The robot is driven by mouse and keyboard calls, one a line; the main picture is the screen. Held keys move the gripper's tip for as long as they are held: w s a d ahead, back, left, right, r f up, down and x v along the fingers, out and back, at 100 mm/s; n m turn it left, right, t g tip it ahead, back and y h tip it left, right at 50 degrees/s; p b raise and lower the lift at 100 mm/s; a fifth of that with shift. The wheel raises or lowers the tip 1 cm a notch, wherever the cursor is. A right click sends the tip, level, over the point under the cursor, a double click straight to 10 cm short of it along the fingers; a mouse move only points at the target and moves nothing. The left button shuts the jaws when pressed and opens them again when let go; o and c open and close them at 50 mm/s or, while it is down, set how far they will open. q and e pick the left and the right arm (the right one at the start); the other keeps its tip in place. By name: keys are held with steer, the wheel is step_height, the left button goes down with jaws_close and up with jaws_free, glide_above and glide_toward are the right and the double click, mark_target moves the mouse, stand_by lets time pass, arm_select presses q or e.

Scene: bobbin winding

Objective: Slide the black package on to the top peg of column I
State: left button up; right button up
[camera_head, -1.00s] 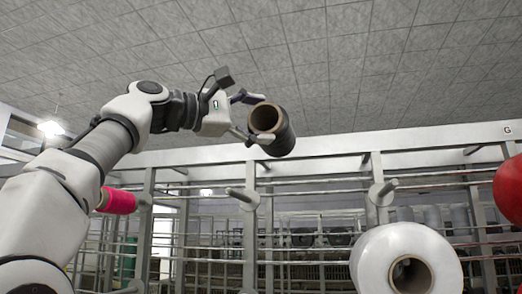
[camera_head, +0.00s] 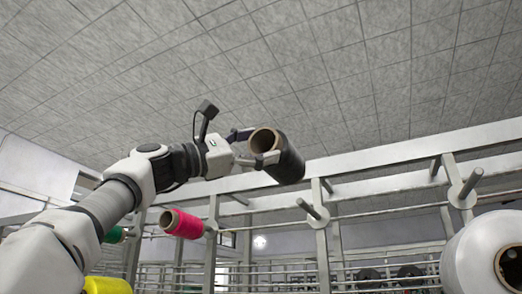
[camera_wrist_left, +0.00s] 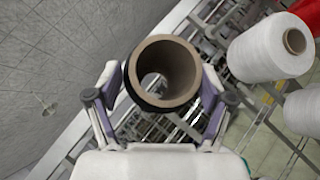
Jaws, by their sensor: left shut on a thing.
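The black package (camera_head: 291,167) is a dark cylinder on a brown hollow tube. My left gripper (camera_head: 258,147) is shut on it and holds it up in the air, with the open tube end facing the head camera. In the left wrist view the black package (camera_wrist_left: 134,88) sits between the two fingers, its tube mouth toward the camera. A bare top peg (camera_head: 308,208) on a grey column stands below and right of the package, apart from it. Another bare peg (camera_head: 468,183) is farther right. No column letter is readable now. My right gripper is not in view.
A large white package (camera_head: 470,255) is at lower right. A pink package (camera_head: 182,223) is on the rack at left, with green (camera_head: 114,235) and yellow (camera_head: 107,286) ones lower. A rack beam (camera_head: 400,165) runs behind the black package. Ceiling space above is clear.

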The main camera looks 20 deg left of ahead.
mark_target(276, 178)
arm_select(q)
steer(key=f+b, duration=0.1)
steer(key=a+f+n+t+b, duration=0.1)
steer(key=f, duration=0.1)
steer(key=f+n+b, duration=0.1)
steer(key=f+b, duration=0.1)
steer(key=shift+a+t+y, duration=0.3)
steer(key=shift+w+f+n+t+b, duration=0.15)
steer(key=shift+f+n+t+b, duration=0.15)
steer(key=shift+f+n+b, duration=0.1)
steer(key=shift+n, duration=0.3)
steer(key=w+p, duration=0.2)
steer(key=p, duration=0.2)
steer(key=w+r+p, duration=0.1)
steer(key=w+p, duration=0.1)
steer(key=p, duration=0.1)
steer(key=w+p, duration=0.2)
steer(key=p, duration=0.2)
steer(key=shift+w+d+r+p, duration=0.15)
steer(key=shift+w+d+p, duration=0.1)
steer(key=shift+p, duration=0.05)
steer(key=shift+w+f, duration=0.1)
steer(key=shift+f, duration=0.15)
steer(key=shift+f+b, duration=0.3)
steer(key=shift+b, duration=0.35)
steer(key=shift+r, duration=0.1)
steer(key=shift+r, duration=0.1)
steer(key=shift+w, duration=0.1)
